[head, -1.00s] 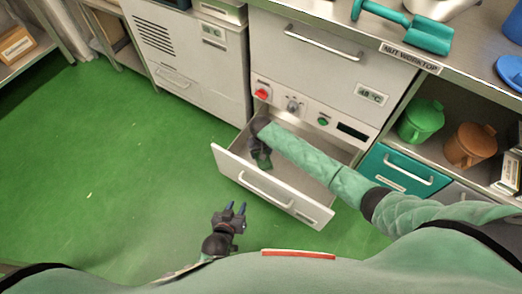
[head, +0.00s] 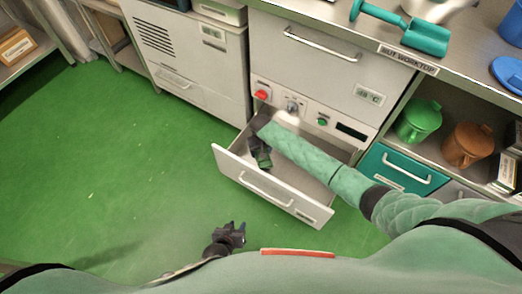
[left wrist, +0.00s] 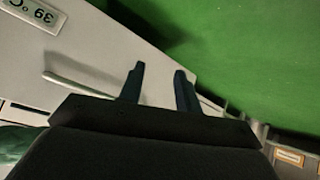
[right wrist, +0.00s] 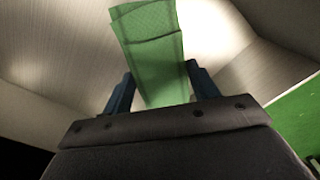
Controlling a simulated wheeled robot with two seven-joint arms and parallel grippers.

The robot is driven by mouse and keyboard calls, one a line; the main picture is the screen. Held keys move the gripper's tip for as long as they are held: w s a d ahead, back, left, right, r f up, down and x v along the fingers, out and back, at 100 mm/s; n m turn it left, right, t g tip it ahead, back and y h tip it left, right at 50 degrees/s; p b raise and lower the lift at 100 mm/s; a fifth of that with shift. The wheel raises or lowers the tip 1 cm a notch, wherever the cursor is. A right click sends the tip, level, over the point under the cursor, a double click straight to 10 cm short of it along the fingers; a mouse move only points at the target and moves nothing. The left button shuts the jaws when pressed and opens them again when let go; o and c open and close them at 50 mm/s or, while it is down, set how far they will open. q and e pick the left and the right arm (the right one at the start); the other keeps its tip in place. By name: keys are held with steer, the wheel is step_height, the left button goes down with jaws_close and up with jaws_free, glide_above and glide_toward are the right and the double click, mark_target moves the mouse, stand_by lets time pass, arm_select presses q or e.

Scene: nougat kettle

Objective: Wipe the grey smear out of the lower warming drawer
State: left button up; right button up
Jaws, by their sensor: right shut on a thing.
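The lower warming drawer (head: 270,196) stands pulled out below the control panel. My right arm reaches down into it. My right gripper (head: 262,152) is inside the drawer, shut on a folded green cloth (right wrist: 155,55), which points away from the fingers in the right wrist view. The cloth lies near the drawer's left side in the head view. I cannot make out the grey smear; the arm and cloth cover part of the floor. My left gripper (head: 240,228) is outside, in front of the drawer over the green floor. Its fingers (left wrist: 158,85) are apart and empty.
A control panel with a red knob (head: 261,94) sits above the drawer. The worktop (head: 462,72) holds a teal scoop (head: 425,38). Green (head: 419,120) and brown (head: 468,145) mugs stand on the right shelf above a teal drawer (head: 402,170). The floor at left is clear.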

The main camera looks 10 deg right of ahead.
arm_select(q)
steer(key=shift+s+a+f+g, duration=0.2)
steer(key=shift+s+f+g, duration=0.3)
steer(key=shift+s+f, duration=0.7)
steer(key=shift+r, duration=0.15)
